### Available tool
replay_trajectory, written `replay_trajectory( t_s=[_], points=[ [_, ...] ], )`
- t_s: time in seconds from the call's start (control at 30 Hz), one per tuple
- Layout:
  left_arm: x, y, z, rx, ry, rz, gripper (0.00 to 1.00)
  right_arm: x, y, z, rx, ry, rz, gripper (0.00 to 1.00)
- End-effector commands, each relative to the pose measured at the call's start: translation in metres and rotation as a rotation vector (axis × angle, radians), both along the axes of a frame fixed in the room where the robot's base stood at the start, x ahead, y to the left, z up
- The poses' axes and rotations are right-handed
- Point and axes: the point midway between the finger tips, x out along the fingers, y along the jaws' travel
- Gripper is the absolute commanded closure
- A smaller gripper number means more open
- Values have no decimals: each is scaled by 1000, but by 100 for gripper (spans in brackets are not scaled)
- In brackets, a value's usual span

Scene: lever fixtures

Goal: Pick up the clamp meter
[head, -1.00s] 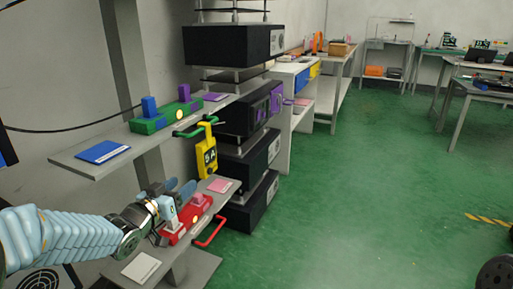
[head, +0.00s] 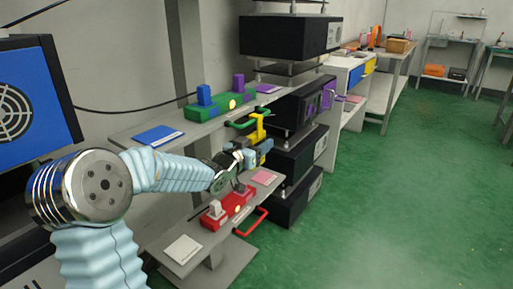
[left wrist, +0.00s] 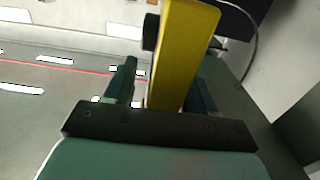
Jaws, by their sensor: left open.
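The yellow clamp meter (head: 257,131) hangs by its hooked top at the green lever handle (head: 240,124) of the upper shelf's fixture. My left gripper (head: 250,156) is at the meter's body and partly hides it in the head view. In the left wrist view, the meter's yellow body (left wrist: 186,48) stands between the two dark fingers of my left gripper (left wrist: 163,82). The jaws are open around it; whether either finger touches it I cannot tell. My right gripper is not in view.
The green fixture (head: 213,108) and a blue plate (head: 158,135) are on the upper shelf. Below are a red fixture (head: 228,208) with a red handle (head: 250,222), a pink plate (head: 265,177) and a white plate (head: 184,249). Black boxes (head: 297,155) stand behind. The green floor at right is clear.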

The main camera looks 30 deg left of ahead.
Motion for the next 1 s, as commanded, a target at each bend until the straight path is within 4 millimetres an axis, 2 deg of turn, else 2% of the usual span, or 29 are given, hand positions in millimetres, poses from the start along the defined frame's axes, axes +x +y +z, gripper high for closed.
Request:
replay_trajectory(
  t_s=[0.1,0.3,0.37,0.67,1.0],
  points=[
    [9,-1,0,0,1,-1,45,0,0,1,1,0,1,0],
    [10,-1,0,0,1,0,45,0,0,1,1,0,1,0],
    [10,-1,0,0,1,0,52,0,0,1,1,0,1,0],
    [9,-1,0,1,0,0,98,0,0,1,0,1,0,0],
    [9,-1,2,1,-1,0,100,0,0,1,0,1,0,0]
  ],
)
